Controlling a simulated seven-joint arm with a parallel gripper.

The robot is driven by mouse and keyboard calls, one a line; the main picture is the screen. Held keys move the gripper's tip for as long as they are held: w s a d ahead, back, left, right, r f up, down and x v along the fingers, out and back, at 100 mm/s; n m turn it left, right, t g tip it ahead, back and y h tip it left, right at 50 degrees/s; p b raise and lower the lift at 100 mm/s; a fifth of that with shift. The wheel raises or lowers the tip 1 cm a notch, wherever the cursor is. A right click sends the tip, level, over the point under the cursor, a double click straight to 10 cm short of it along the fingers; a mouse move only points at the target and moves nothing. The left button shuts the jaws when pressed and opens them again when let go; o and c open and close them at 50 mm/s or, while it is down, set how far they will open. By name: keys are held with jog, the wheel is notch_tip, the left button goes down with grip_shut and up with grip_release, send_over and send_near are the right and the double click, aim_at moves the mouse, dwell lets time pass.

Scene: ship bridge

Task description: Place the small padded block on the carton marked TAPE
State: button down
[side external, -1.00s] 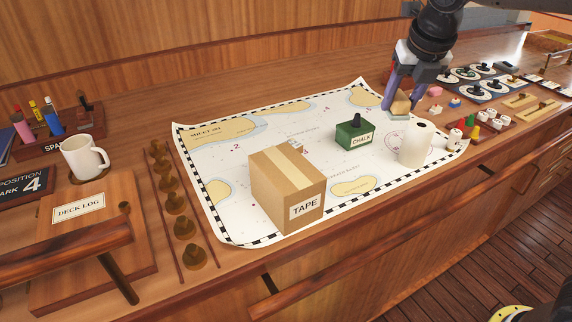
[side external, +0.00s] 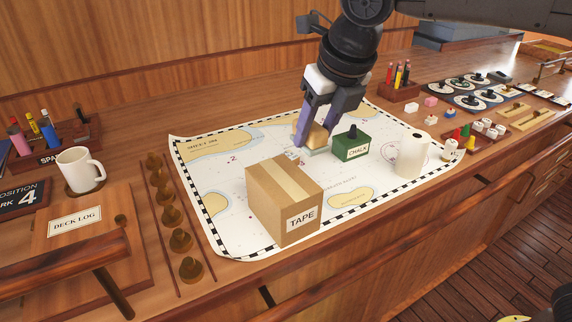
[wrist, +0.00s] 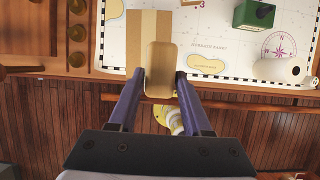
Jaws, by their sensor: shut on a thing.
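The small padded block (side external: 317,136) is tan, with a paler strip at its bottom edge. My gripper (side external: 313,138) is shut on it and holds it above the chart, behind and to the right of the carton in the side view. In the wrist view the block (wrist: 159,70) sits between the fingertips and overlaps part of the carton (wrist: 134,30). The brown carton marked TAPE (side external: 272,205) stands upright on the chart. A tan tape strip runs across its top, which is bare in the side view.
A green CHALK box (side external: 350,146) stands just right of my gripper, with a white roll (side external: 412,155) further right. The chart (side external: 225,170) has free room left of the carton. Brown pegs (side external: 171,216) line the left. A mug (side external: 80,170) stands further left.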

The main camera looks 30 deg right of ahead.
jog(key=w+f, duration=0.1)
jog(key=w+a+f, duration=0.1)
jog(key=f, duration=0.1)
jog(key=w+a+f, duration=0.1)
jog(key=w+f, duration=0.1)
jog(key=shift+w+f, duration=0.1)
jog(key=shift+w+a+f, duration=0.15)
jog(key=shift+w+f, duration=0.05)
jog(key=shift+f, duration=0.8)
jog(key=shift+w+a+f, duration=0.1)
jog(key=shift+w+f, duration=0.05)
jog(key=shift+f, duration=0.85)
jog(key=shift+f, duration=0.15)
jog(key=shift+c, duration=1.7)
grip_release()
jog(key=v, duration=1.2)
